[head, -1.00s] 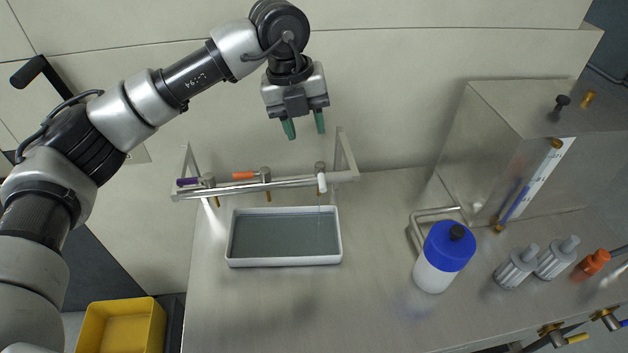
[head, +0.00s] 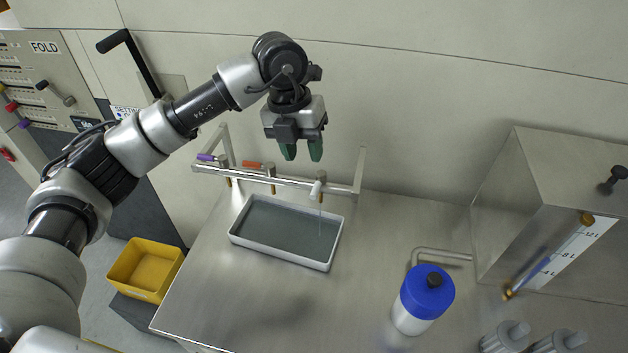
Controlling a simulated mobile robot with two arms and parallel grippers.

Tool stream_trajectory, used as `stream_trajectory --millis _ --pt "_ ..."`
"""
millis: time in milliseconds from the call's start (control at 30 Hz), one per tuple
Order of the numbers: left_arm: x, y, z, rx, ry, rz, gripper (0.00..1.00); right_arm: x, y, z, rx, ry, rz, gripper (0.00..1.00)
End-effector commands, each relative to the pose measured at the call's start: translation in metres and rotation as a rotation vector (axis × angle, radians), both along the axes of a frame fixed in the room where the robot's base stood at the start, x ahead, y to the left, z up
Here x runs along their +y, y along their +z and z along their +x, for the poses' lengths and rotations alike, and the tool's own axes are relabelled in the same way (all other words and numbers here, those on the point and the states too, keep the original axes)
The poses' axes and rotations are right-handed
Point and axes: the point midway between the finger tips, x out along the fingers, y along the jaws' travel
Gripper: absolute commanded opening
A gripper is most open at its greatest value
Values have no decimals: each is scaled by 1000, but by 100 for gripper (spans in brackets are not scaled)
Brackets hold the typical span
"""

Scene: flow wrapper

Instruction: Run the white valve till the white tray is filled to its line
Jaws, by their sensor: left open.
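The white tray (head: 237,241) lies on the steel bench under a pipe rail, with grey liquid inside it. I cannot make out its fill line. The white valve (head: 316,188) is at the right part of the rail, its handle turned toward the front. A thin stream (head: 320,222) falls from its spout into the right part of the tray. My left gripper (head: 302,152) is open and empty, fingers pointing down, a little above the white valve in the picture and apart from it. My right gripper is not in view.
A purple valve (head: 206,157) and an orange valve (head: 252,165) sit further left on the rail. A blue-capped white bottle (head: 422,298) stands right of the tray. A steel tank (head: 560,215) with a level gauge is at the right. A yellow bin (head: 146,268) is left of the bench.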

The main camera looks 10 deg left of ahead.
Motion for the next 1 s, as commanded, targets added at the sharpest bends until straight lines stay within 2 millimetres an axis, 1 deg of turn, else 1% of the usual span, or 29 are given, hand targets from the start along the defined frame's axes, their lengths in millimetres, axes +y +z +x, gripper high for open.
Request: stream_trajectory --millis 33,100,167,300,433,600,867,1000 --pt "-2 -8 -1 5 -2 1 41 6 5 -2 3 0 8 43" --pt "-5 -21 -1 5 -2 0 41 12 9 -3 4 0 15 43" --pt "-8 -33 -2 5 -3 0 41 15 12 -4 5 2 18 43" --pt "-13 -57 -2 4 -2 0 41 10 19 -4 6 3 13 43" --pt "-16 -74 -2 3 -1 0 41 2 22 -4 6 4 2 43" --pt "-18 -84 -2 0 -1 0 41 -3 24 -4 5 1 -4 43" --pt "-18 -85 -2 0 -1 0 41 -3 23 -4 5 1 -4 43" --pt "-18 -85 -2 0 -1 0 19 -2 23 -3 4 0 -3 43"
